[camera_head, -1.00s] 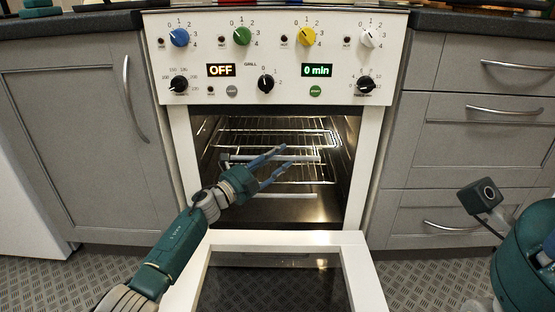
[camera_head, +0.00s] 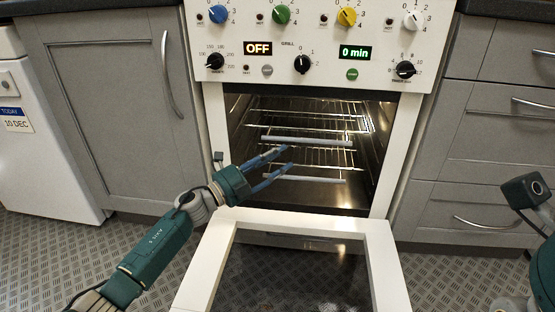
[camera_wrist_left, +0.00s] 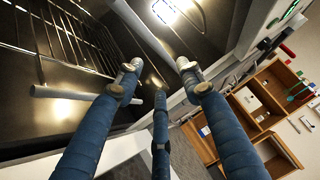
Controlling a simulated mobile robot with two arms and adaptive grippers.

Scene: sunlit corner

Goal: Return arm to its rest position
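My left arm (camera_head: 155,255) reaches in from the lower left over the lowered oven door. My left gripper (camera_head: 286,157) is in front of the open oven, with its blue fingers overlapping the view between the two pale rack bars. The fingers are spread with nothing between them; they also show apart and empty in the left wrist view (camera_wrist_left: 156,72). I cannot tell how far the fingertips reach into the cavity. Part of my right arm (camera_head: 535,235) shows at the right edge; its gripper is out of view.
The oven door (camera_head: 388,265) is folded down in front. Wire racks with an upper bar (camera_head: 305,141) and a lower bar (camera_head: 310,179) are inside. Grey cupboards (camera_head: 110,110) flank the oven. A white appliance (camera_head: 45,150) stands at far left. Patterned floor (camera_head: 110,240) is clear left of the door.

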